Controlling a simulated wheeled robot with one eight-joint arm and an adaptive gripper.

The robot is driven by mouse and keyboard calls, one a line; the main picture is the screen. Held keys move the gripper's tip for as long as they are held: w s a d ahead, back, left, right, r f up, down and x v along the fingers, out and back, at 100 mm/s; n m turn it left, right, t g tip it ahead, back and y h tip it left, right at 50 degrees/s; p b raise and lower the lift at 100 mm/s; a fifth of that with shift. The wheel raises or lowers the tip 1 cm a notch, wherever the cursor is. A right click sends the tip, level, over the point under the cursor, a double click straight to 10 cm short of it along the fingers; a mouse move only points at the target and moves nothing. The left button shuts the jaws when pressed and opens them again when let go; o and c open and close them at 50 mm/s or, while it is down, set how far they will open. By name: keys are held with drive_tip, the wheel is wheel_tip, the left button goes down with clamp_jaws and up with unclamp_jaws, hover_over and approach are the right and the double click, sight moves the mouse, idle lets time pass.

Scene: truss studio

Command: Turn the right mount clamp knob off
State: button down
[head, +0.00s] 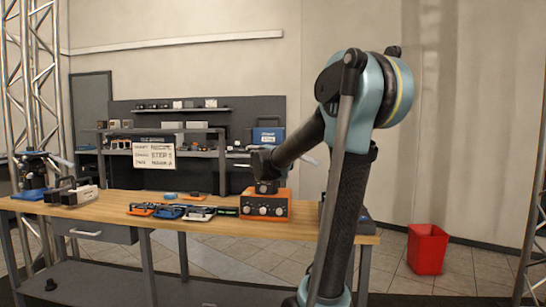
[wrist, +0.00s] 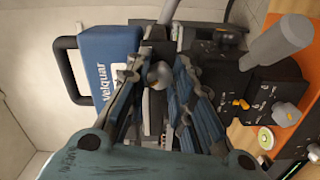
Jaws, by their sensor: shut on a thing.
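An orange box with a black front panel and several knobs (head: 265,207) sits on the wooden bench in the head view. The box also shows at the right of the wrist view (wrist: 312,98), tilted, with a large grey cylinder handle (wrist: 277,42) above its panel. My gripper (head: 266,180) is at the top of the box, its fingers mostly hidden in the head view. In the wrist view my gripper (wrist: 156,82) has its blue ribbed fingers closed around a small grey rounded knob (wrist: 159,74). I cannot tell from its markings which clamp knob this is.
The bench (head: 103,208) holds several small tools and cases left of the box. A blue case (wrist: 98,62) with a dark handle lies beyond the fingers in the wrist view. A red bin (head: 427,249) stands on the floor right of the bench. Shelves line the back wall.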

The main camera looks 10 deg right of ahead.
drive_tip(key=shift+a+n, duration=0.1)
drive_tip(key=shift+n, duration=1)
drive_tip(key=shift+f, duration=0.1)
drive_tip(key=c, duration=1.4)
unclamp_jaws()
drive_tip(key=shift+w, duration=0.1)
drive_tip(key=v, duration=1.2)
drive_tip(key=shift+f, duration=0.1)
